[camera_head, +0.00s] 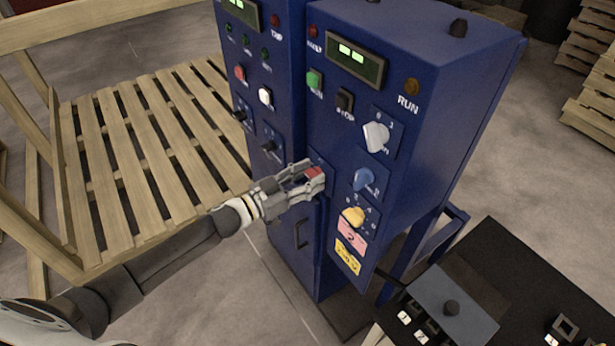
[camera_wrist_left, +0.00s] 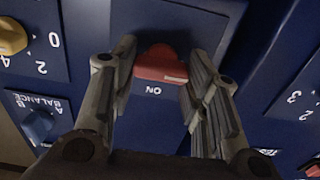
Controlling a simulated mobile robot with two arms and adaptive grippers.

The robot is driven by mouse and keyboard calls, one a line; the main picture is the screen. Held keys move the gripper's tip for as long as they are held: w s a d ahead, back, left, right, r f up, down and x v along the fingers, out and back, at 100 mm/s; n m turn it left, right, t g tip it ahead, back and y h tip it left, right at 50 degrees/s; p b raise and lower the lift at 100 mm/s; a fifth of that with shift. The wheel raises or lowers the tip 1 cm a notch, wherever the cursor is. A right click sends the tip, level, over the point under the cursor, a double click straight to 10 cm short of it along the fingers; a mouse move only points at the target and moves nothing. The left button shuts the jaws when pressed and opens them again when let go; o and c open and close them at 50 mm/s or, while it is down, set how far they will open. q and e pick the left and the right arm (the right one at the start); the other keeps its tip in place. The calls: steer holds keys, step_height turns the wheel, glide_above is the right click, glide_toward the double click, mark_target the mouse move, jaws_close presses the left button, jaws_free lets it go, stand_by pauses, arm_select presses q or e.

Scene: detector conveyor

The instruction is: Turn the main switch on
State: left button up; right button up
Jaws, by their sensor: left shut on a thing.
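The main switch, a red rotary knob (camera_head: 313,172), sits on a blue plate on the front of the blue cabinet (camera_head: 430,150). My left gripper (camera_head: 312,178) reaches it from the left, with a finger on either side of the knob. In the left wrist view the red knob (camera_wrist_left: 161,64) lies between the fingertips of my left gripper (camera_wrist_left: 160,75), with the word ON beside it upside down. The fingers are shut on the knob. Part of the knob's sides is hidden by the fingers. My right gripper is not in view.
White (camera_head: 376,136), blue (camera_head: 364,181) and yellow (camera_head: 354,215) knobs stick out right of the red knob. A wooden pallet structure (camera_head: 120,160) stands at left, under my arm. A dark table (camera_head: 490,265) with a control box (camera_head: 446,305) is at lower right.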

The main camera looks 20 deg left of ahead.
arm_select(q)
steer(key=shift+c, duration=0.5)
steer(key=shift+m, duration=0.4)
steer(key=m+b, duration=0.1)
steer(key=m, duration=0.2)
steer(key=shift+f+m, duration=0.1)
steer(key=shift+m, duration=0.3)
steer(key=shift+s+d+f+m+b, duration=0.1)
steer(key=shift+m+b, duration=1.1)
steer(key=shift+m, duration=2.1)
steer(key=shift+s+d+f+m+b, duration=0.1)
steer(key=shift+m+b, duration=1.1)
steer(key=shift+m, duration=2.1)
steer(key=o, duration=1)
